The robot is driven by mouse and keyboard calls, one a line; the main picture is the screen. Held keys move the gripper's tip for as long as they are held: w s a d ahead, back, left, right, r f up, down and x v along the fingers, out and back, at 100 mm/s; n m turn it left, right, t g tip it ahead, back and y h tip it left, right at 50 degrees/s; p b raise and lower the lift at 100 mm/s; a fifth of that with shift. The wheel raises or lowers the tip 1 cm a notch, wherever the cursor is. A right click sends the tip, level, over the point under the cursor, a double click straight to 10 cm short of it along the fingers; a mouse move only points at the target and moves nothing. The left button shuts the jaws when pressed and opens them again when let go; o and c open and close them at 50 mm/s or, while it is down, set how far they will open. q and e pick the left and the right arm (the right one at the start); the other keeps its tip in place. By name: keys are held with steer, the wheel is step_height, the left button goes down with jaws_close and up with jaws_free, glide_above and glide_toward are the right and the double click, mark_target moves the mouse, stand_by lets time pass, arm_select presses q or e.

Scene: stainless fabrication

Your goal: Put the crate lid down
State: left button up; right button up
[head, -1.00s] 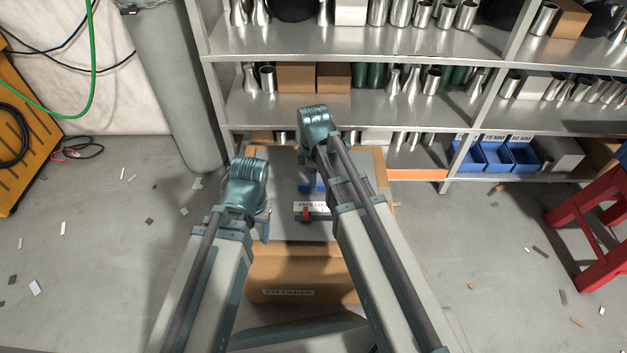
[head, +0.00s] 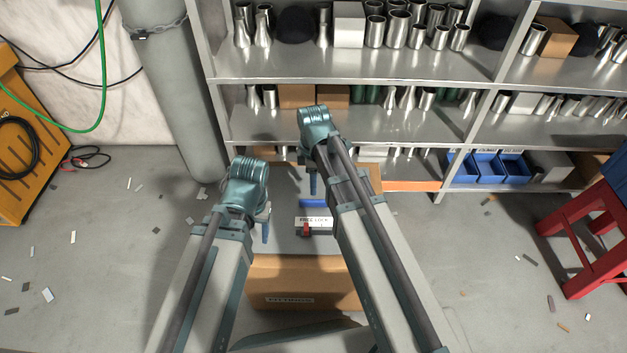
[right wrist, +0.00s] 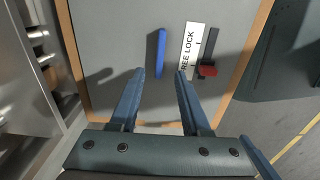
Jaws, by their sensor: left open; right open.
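The crate (head: 330,285) is a brown box with a "FITTINGS" label on its front. Its grey lid (head: 283,215) lies over the top and looks flat, with no gap visible at the front edge. The lid carries a blue bar (head: 312,203), a white "FREE LOCK" label and a red latch (head: 306,230). In the right wrist view the lid (right wrist: 110,55) has a brown rim, beside the blue bar (right wrist: 160,52) and red latch (right wrist: 208,71). My right gripper (head: 312,182) is open and empty above the lid near the bar. My left gripper (head: 265,228) is open over the lid's left part.
Steel shelving (head: 400,120) with metal fittings and boxes stands behind the crate. Blue bins (head: 487,167) sit on its low shelf. A red stool (head: 590,240) is at right, a grey column (head: 180,90) at left. The floor beside the crate is mostly clear, with scattered scraps.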

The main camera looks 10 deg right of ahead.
step_height(320, 180, up, 4)
steer(key=p, duration=0.3)
arm_select(q)
steer(key=shift+d+r, duration=0.1)
steer(key=shift+r, duration=2)
arm_select(e)
steer(key=s+a+m+h, duration=0.1)
steer(key=s+a+m, duration=0.4)
steer(key=s+m, duration=0.7)
steer(key=shift+s+a+r, duration=0.15)
steer(key=shift+s+a, duration=0.05)
steer(key=shift+s, duration=0.75)
steer(key=shift+r, duration=0.1)
